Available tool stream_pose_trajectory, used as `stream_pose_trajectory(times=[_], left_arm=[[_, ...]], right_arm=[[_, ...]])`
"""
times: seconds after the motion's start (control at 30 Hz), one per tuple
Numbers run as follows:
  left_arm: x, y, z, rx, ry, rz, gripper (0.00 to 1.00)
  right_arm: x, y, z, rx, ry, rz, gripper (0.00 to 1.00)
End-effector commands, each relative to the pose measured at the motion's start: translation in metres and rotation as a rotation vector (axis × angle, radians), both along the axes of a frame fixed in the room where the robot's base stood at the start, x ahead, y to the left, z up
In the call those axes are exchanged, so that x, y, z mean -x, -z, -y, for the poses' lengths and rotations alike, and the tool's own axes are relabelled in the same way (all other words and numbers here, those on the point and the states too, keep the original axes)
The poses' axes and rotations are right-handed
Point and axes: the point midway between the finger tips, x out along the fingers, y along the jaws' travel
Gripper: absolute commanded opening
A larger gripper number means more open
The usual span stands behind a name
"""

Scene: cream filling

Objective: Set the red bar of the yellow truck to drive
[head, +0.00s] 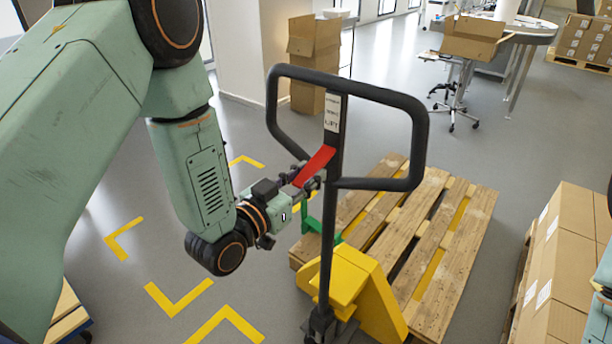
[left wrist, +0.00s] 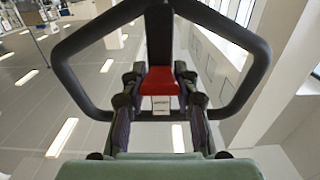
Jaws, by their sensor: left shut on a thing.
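The yellow truck (head: 348,278) stands at the centre of the head view, with a black upright pole and a looped handle (head: 420,135). The red bar (head: 318,162) sits on the pole inside the loop and slants down toward the left. My left gripper (head: 306,181) is shut on the red bar from the left side. In the left wrist view the red bar (left wrist: 160,78) lies between the two fingers of my left gripper (left wrist: 160,92), framed by the black loop. My right gripper is not in view.
A wooden pallet (head: 447,238) lies behind and right of the truck. Stacked cardboard boxes (head: 568,235) stand at the right. An open carton (head: 313,50) stands by a white pillar (head: 235,45). Yellow floor marks (head: 180,298) lie on clear floor at the left.

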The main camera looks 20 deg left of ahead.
Motion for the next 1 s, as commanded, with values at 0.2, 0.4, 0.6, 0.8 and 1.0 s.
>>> stream_pose_trajectory(times=[0.2,0.4,0.6,0.8,1.0], left_arm=[[0.001,-0.003,0.000,-0.005,-0.001,-0.015,0.00],[0.002,-0.012,-0.001,-0.028,-0.001,-0.081,0.00],[0.003,-0.018,-0.001,-0.055,-0.001,-0.154,0.00],[0.004,-0.024,-0.001,-0.076,-0.001,-0.211,0.00],[0.003,-0.031,-0.002,-0.077,-0.001,-0.216,0.00]], right_arm=[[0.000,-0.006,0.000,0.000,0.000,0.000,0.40],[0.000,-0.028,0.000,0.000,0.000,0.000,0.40],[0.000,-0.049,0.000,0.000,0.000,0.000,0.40],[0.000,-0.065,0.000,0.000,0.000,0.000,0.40],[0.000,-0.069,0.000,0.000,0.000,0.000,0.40]])
